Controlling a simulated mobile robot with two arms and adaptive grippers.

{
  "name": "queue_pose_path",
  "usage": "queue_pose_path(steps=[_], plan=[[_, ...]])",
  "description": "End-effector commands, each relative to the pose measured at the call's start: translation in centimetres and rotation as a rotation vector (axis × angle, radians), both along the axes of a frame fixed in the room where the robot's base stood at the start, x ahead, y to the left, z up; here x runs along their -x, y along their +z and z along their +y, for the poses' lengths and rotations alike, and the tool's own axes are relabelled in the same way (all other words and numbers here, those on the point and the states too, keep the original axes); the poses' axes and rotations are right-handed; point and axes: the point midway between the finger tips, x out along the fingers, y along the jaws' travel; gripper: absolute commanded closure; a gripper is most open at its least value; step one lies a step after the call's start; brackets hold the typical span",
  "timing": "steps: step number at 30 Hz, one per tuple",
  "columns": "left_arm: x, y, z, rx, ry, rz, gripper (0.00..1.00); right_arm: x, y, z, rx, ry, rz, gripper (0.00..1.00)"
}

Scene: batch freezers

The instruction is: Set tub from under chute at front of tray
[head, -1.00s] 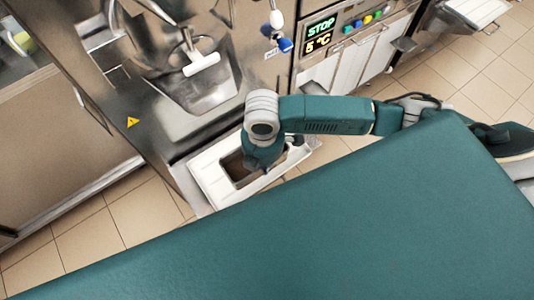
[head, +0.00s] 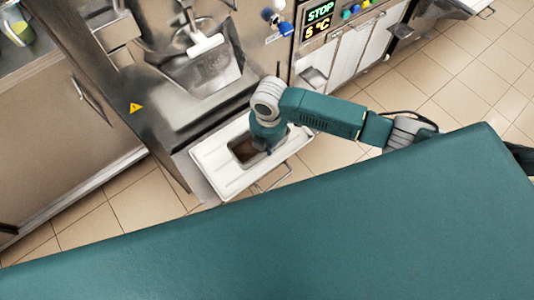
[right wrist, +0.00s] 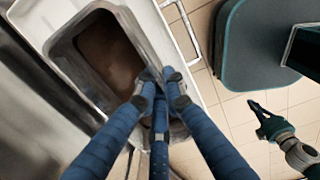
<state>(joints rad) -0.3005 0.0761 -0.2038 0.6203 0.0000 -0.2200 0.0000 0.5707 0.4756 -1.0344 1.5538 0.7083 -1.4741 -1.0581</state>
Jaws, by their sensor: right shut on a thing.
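The tub (head: 240,150) is a metal pan with brown contents, standing on a white tray (head: 213,172) below the freezer's chute (head: 203,42). My right gripper (head: 266,150) reaches down at the tub's right side. In the right wrist view, the gripper (right wrist: 160,82) is shut on the rim of the tub (right wrist: 68,50), with the brown contents beside its fingertips. The tub's near end is partly hidden by the fingers. A dark gripper on a grey and teal arm, seemingly my left gripper (right wrist: 262,118), shows small at the right wrist view's lower right.
The steel freezer front (head: 165,110) stands behind the tray. A wire handle (head: 270,180) sticks out at the tray's front. A panel reads STOP and 5 °C (head: 319,27). Tiled floor (head: 475,75) is clear at the right.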

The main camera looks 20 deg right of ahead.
Motion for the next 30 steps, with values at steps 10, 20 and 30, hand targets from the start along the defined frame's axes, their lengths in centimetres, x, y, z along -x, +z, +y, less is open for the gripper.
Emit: queue_pose_path(steps=[10,20,30], plan=[[0.0,-0.2,0.6,-0.007,0.003,0.0,1.0,0.0,-4.0,0.0,0.0,-0.002,0.0,1.0],[0.0,-0.3,0.6,-0.007,0.004,0.0,1.0,-0.2,-5.2,0.1,-0.002,0.0,-0.005,1.0],[0.0,-0.4,0.6,-0.006,0.004,0.0,1.0,0.0,-5.6,0.0,0.0,0.0,-0.001,0.72]])
